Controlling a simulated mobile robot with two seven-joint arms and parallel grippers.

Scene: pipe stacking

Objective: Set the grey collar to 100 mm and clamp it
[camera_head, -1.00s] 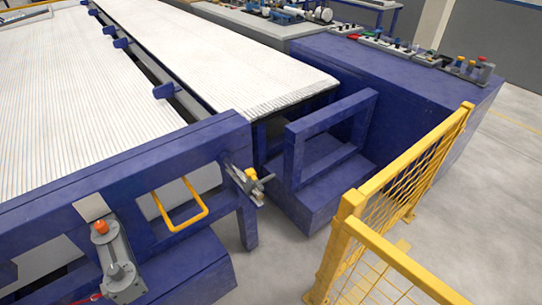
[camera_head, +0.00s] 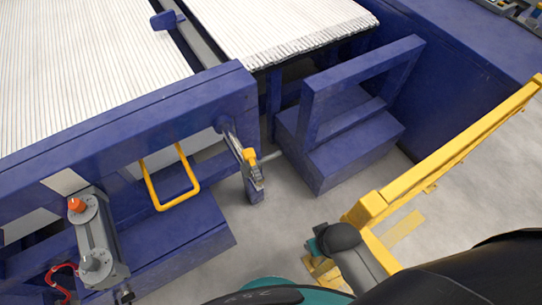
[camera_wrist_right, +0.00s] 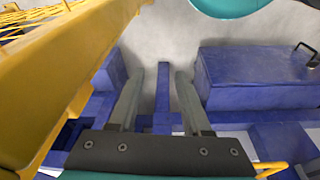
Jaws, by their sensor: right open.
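A grey rod (camera_head: 233,143) sticks out from the right end of the blue frame. A small grey collar (camera_head: 256,173) seems to sit near its outer end, beside a yellow clamp lever (camera_head: 249,155). The parts are too small to tell the collar's exact position, any scale reading, or whether the lever is tight. My right gripper (camera_wrist_right: 158,72) is open and empty in the right wrist view, its two fingers pointing past a blue post. The collar cannot be made out in that view. My right arm enters the head view at bottom right, apart from the rod. My left gripper is not in view.
A yellow guard rail (camera_head: 455,145) runs close beside my right arm and fills the left of the wrist view (camera_wrist_right: 65,60). A blue step frame (camera_head: 350,125) stands right of the rod. A yellow handle (camera_head: 172,203) and grey unit (camera_head: 97,240) are on the left.

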